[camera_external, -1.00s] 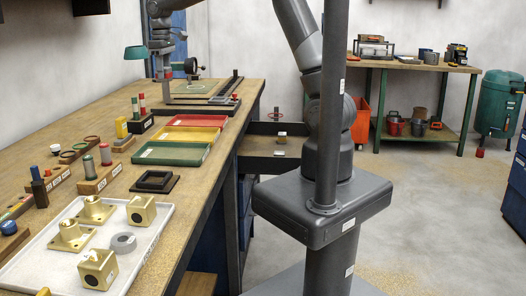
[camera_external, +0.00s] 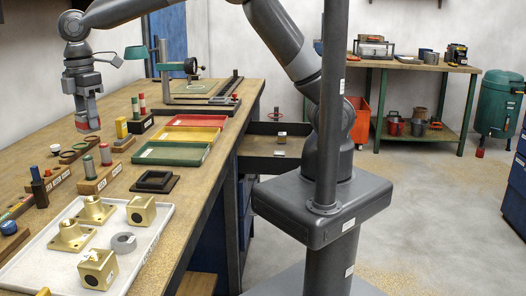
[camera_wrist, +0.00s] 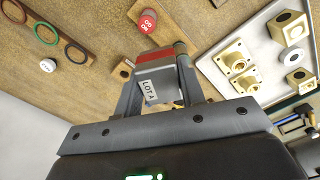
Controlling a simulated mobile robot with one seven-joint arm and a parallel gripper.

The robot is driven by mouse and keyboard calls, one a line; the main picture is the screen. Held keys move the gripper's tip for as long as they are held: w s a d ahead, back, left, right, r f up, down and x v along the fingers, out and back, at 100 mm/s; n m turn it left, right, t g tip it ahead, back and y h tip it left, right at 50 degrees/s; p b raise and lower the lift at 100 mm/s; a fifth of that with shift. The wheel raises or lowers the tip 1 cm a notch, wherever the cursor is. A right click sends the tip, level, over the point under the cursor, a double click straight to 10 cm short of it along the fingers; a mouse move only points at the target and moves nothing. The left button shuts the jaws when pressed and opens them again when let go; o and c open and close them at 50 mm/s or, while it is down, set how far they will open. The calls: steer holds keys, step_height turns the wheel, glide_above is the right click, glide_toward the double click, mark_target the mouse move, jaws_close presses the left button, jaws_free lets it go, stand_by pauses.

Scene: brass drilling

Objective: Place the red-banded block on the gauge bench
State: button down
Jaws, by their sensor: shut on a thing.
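My gripper (camera_external: 86,100) is over the far left part of the long wooden workbench (camera_external: 225,100), pointing down. It is shut on the red-banded block (camera_external: 88,123), which shows small below the fingers. In the wrist view, the block is pale grey with a red band and a "LOT A" label (camera_wrist: 150,92), between the two fingers of my gripper (camera_wrist: 156,72). I cannot tell whether the block touches the bench top. No bench carries a readable gauge bench name; a separate wooden bench with green legs (camera_external: 418,65) stands at the back right.
A white tray (camera_external: 150,255) with brass parts lies at the front of the workbench. Green (camera_external: 172,153), yellow (camera_external: 188,135) and red (camera_external: 200,120) trays line its right side. Peg holders (camera_external: 98,182) and a ring board (camera_external: 78,152) are near my gripper. A gauge stand (camera_external: 175,68) is behind.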

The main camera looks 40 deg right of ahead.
steer(key=s+a+f+n, duration=0.2)
steer(key=s+a, duration=0.2)
steer(key=s, duration=0.6)
steer(key=s+a+f+n, duration=0.2)
steer(key=s+a+f, duration=0.1)
steer(key=s, duration=0.7)
steer(key=s+a+f+n, duration=0.2)
steer(key=s+a, duration=0.3)
steer(key=s, duration=0.5)
steer(key=shift+a+f, duration=0.25)
steer(key=shift+f, duration=0.3)
steer(key=shift+s+a+f, duration=0.25)
steer(key=shift+s, duration=0.1)
steer(key=shift+f, duration=2)
steer(key=shift+f, duration=0.15)
steer(key=c, duration=1.2)
jaws_free()
step_height(320, 180, up, 12)
